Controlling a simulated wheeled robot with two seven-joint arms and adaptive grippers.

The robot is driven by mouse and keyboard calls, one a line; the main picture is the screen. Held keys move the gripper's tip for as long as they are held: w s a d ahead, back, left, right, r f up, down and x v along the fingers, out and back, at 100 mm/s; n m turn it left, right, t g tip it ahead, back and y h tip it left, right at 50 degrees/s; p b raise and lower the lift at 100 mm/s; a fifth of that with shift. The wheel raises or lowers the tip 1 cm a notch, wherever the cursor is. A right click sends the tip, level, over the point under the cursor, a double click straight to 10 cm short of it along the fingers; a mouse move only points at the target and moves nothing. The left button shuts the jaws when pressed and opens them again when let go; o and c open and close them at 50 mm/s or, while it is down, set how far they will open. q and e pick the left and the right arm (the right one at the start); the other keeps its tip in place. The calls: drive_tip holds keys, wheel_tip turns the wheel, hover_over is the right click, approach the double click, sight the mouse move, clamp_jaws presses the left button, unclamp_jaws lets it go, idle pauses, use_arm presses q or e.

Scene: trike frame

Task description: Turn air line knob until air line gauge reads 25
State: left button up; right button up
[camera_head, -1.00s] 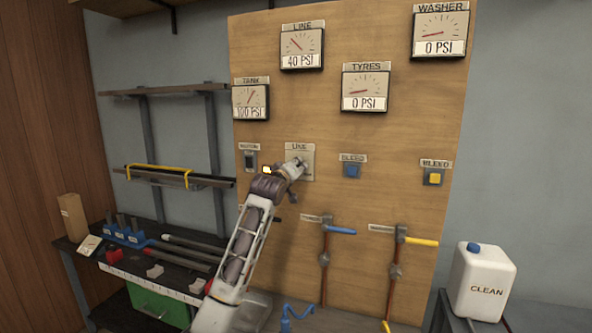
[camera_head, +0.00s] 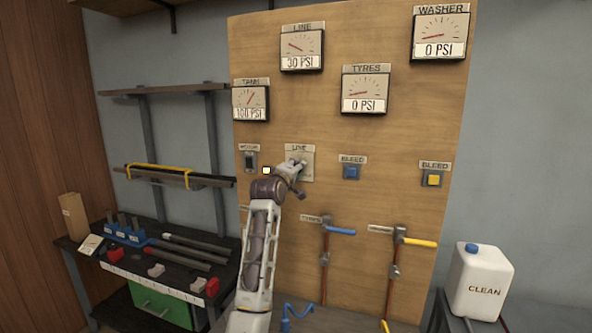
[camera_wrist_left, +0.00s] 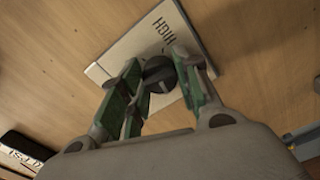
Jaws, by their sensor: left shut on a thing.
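The line gauge (camera_head: 301,47) is high on the wooden board in the head view and reads 30 PSI. The line knob's pale plate (camera_head: 307,176) is mid-board under a LINE label. My left gripper (camera_head: 297,167) reaches up to this plate. In the left wrist view the dark round knob (camera_wrist_left: 160,76) sits between the green-padded fingers of my left gripper (camera_wrist_left: 155,90), which are shut on it. The plate (camera_wrist_left: 122,62) there carries the word HIGH. In the head view the gripper mostly hides the knob. My right gripper is not in view.
The tank gauge (camera_head: 250,101) reads 100 PSI; the tyres (camera_head: 366,90) and washer (camera_head: 440,34) gauges read 0 PSI. A blue bleed button (camera_head: 352,172) and a yellow one (camera_head: 433,180) are to the right. Blue (camera_head: 341,231) and yellow (camera_head: 421,242) valve handles are below.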

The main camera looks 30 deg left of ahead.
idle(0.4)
use_arm(q)
drive_tip(key=o, duration=1)
drive_tip(key=shift+a, duration=0.1)
drive_tip(key=shift+o, duration=0.2)
drive_tip(key=v, duration=1.2)
